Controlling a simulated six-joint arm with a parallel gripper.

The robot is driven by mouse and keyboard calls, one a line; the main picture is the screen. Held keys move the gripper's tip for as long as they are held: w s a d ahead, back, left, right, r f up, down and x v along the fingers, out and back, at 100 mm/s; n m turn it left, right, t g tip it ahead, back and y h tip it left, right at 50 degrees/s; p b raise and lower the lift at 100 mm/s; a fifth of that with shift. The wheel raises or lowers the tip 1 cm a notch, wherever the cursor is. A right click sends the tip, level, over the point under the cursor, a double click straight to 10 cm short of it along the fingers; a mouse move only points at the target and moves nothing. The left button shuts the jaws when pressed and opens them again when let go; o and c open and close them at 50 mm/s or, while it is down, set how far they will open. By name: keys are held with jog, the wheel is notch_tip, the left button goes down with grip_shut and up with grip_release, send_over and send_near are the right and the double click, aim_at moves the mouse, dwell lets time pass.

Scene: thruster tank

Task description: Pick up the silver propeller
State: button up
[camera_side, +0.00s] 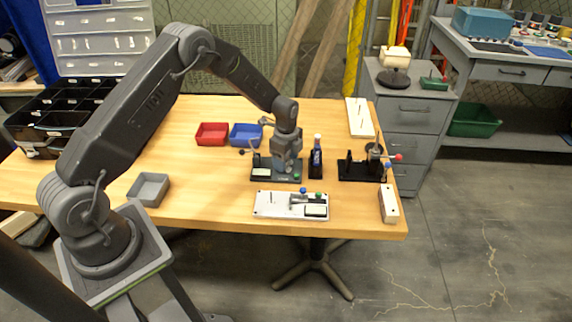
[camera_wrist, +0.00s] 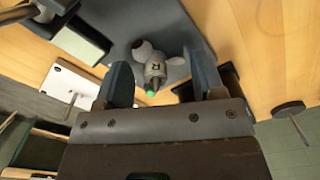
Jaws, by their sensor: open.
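In the wrist view, a small silver-grey, propeller-like part (camera_wrist: 155,65) with rounded lobes and a green tip lies over a dark grey plate (camera_wrist: 120,20). It is between and slightly beyond the two fingers of my gripper (camera_wrist: 160,77). The fingers are apart, with gaps visible beside the part. In the side view, my gripper (camera_side: 287,162) points down over the dark grey plate (camera_side: 262,177) near the table's middle. The part cannot be told apart from the gripper there.
A dark bottle (camera_side: 316,158) stands close right of my gripper. A white board (camera_side: 275,207) with fittings lies in front. Red (camera_side: 211,134) and blue (camera_side: 246,135) bins sit behind left, and a grey bin (camera_side: 149,189) at left. A black stand (camera_side: 358,171) is farther right.

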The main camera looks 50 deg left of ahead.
jog(key=shift+f, duration=0.4)
jog(key=shift+c, duration=0.2)
jog(key=c, duration=0.6)
jog(key=shift+r, duration=0.1)
notch_tip(320, 180, up, 10)
jog(key=shift+f, duration=0.1)
